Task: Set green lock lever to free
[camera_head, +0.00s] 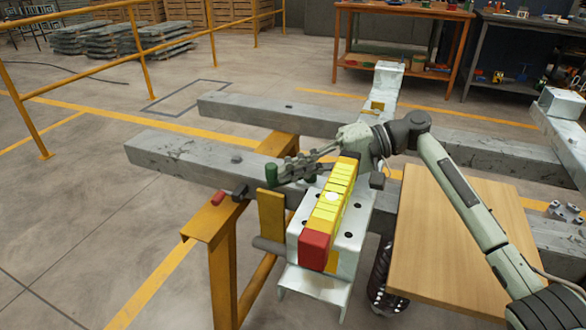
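A green lock lever end (271,174), a short upright cylinder, shows near the middle of the camera_head view, beside the grey beam. My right gripper (288,168) reaches in from the right, with its fingers pointing left towards the green end. The fingertips are close to it; I cannot tell whether they touch it, or whether the fingers are open or shut. The lower part of the lever is hard to make out behind the fingers and the fixture. My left gripper is not in view.
A yellow block row with a red end (314,250) sits on a pale metal fixture (349,235) just below my gripper. A small red handle (240,192) lies to the left on the yellow frame (222,255). A wooden board (450,250) is at right.

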